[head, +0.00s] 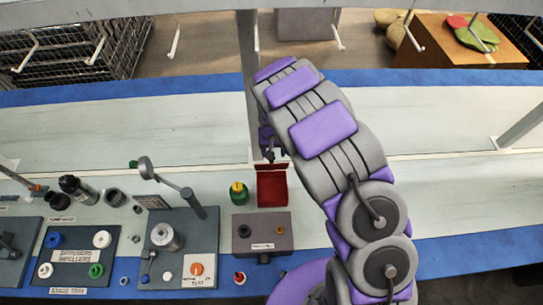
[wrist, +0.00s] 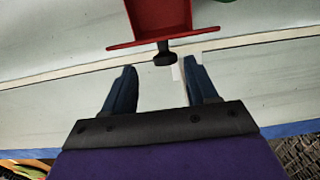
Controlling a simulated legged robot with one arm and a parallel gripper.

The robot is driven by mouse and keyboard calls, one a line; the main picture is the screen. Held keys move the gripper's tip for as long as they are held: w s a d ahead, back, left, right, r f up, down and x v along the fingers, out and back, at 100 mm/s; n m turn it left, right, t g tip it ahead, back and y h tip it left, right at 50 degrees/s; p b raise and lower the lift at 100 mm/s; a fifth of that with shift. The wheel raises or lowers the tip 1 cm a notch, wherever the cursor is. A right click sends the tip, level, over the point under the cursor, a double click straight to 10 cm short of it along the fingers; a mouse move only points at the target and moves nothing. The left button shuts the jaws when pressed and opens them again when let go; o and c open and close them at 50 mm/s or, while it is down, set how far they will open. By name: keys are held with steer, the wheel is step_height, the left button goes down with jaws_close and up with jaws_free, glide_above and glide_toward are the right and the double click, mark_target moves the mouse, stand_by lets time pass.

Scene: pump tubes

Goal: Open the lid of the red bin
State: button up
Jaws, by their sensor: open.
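The red bin (head: 272,190) stands on the table behind a grey box, and its dark red inside shows in the head view. Its lid (head: 258,167) looks raised along the far edge, seen nearly edge-on. In the wrist view the bin (wrist: 158,14) is at the top, with the lid (wrist: 130,44) as a thin red bar. A dark knob (wrist: 165,54) sticks out from the lid toward my gripper (wrist: 162,67). My gripper is open and empty, with the knob just ahead of and between its fingertips. In the head view my gripper (head: 269,154) is just beyond the bin.
A grey box (head: 262,233) stands in front of the bin. A green and yellow part (head: 238,193) is close to its left. A test stand (head: 178,245) and trays with several parts fill the left. A metal post (head: 247,70) rises behind the bin. The back table is clear.

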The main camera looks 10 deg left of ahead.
mark_target(271, 163)
step_height(271, 163, down, 2)
steer(key=shift+d+f, duration=0.1)
steer(key=shift+f, duration=0.05)
steer(key=shift+a+f, duration=0.2)
steer(key=shift+f, duration=0.15)
steer(key=shift+a+f, duration=0.3)
steer(key=shift+a, duration=0.4)
steer(key=shift+d+r, duration=0.15)
steer(key=shift+d, duration=0.6)
steer(key=c, duration=0.4)
steer(key=shift+a, duration=0.35)
steer(key=c, duration=0.5)
jaws_close()
